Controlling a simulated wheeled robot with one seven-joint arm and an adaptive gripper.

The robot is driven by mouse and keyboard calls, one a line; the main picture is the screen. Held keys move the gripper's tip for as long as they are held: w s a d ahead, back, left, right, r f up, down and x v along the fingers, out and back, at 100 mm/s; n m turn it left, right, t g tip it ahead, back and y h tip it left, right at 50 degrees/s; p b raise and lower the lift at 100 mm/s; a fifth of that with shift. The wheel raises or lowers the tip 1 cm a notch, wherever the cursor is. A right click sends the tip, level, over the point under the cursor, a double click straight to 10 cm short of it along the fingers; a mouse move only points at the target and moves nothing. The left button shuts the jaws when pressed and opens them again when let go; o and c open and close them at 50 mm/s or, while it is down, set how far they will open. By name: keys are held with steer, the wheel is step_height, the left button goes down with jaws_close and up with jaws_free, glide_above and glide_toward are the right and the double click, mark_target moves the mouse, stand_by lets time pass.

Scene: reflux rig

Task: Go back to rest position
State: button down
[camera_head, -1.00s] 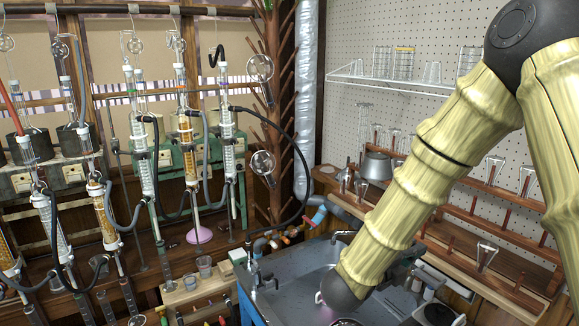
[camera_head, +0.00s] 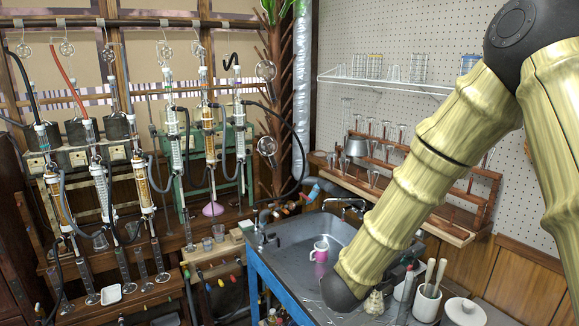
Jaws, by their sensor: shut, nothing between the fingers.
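My bamboo-textured arm comes in from the upper right and slants down to the left across the sink. It ends at a dark rounded joint in front of the sink's near part. My gripper does not show in this view. The reflux rig (camera_head: 208,125) stands at the left and centre, with upright glass condensers, clamps and dark hoses. It is well to the left of my arm.
A glassware shelf (camera_head: 385,84) hangs behind on the pegboard.

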step_height(320, 180, down, 20)
steer(key=s+a+n+t+y, duration=0.1)
steer(key=a+n+y, duration=0.1)
steer(key=n+y, duration=0.7)
steer(key=s+a+f+n+g+y, duration=0.1)
steer(key=s+f+n, duration=0.3)
steer(key=f, duration=0.3)
steer(key=s+a+f+n+g+y, duration=0.1)
steer(key=s+f+n, duration=0.35)
steer(key=f, duration=0.25)
steer(key=s+a+f+n+g+y, duration=0.1)
steer(key=s+f+n+g, duration=0.25)
steer(key=s+f, duration=0.4)
steer(key=s+f+n+g+y+b, duration=0.1)
steer(key=s+f+n+g+y, duration=0.2)
steer(key=s, duration=0.8)
steer(key=s+a+f+n+g, duration=0.1)
steer(key=s+f+n+g, duration=0.2)
steer(key=s+f+n, duration=0.5)
step_height(320, 180, down, 31)
steer(key=s+m+b, duration=0.1)
steer(key=m+b, duration=0.2)
steer(key=b, duration=3)
step_height(320, 180, up, 24)
steer(key=p, duration=2.4)
steer(key=shift+s, duration=0.2)
steer(key=shift+t, duration=0.25)
